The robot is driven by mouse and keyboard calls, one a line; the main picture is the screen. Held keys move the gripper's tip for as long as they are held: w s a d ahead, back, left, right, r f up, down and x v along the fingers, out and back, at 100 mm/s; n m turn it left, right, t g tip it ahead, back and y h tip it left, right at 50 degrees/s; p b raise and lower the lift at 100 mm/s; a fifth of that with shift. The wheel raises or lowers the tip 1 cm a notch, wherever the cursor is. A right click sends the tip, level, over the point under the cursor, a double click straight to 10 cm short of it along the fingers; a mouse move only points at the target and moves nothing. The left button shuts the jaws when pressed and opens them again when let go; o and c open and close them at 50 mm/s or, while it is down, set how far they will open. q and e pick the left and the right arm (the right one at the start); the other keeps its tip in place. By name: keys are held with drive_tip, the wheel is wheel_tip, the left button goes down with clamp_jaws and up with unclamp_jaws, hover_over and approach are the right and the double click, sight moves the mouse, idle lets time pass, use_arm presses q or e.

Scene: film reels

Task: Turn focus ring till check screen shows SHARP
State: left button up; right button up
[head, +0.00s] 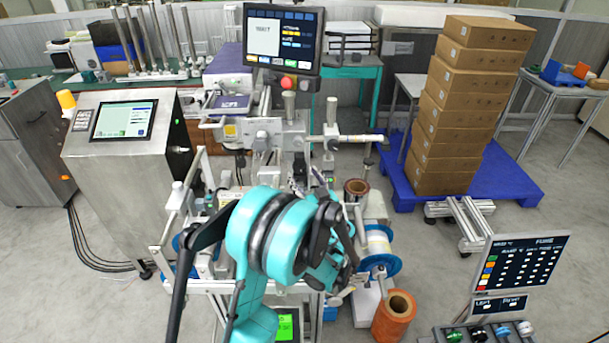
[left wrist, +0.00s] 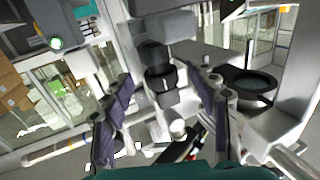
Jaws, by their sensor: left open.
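In the left wrist view my left gripper (left wrist: 165,112) is open, its two purple-padded fingers apart. A black stepped cylinder (left wrist: 160,72) with a small white mark, which looks like the lens with the focus ring, stands between and beyond the fingers. No finger is seen touching it. In the head view my teal arm covers the work spot and hides the ring and most of the gripper. A dark monitor (head: 283,38) stands above the machine; its text is too small to read, and I cannot tell whether it is the check screen. My right gripper is not in view.
The machine's grey column (head: 278,135) and frame stand close around the arm. A control cabinet (head: 115,180) is at left, stacked cartons (head: 459,100) at right.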

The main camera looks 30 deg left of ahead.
use_arm(q)
drive_tip(key=shift+x, duration=1.15)
drive_tip(key=c, duration=1.2)
drive_tip(key=shift+w+d+n+g+y, duration=0.15)
drive_tip(key=shift+n+g+y, duration=0.5)
drive_tip(key=shift+g, duration=0.25)
drive_tip(key=o, duration=1.2)
drive_tip(key=v, duration=1.2)
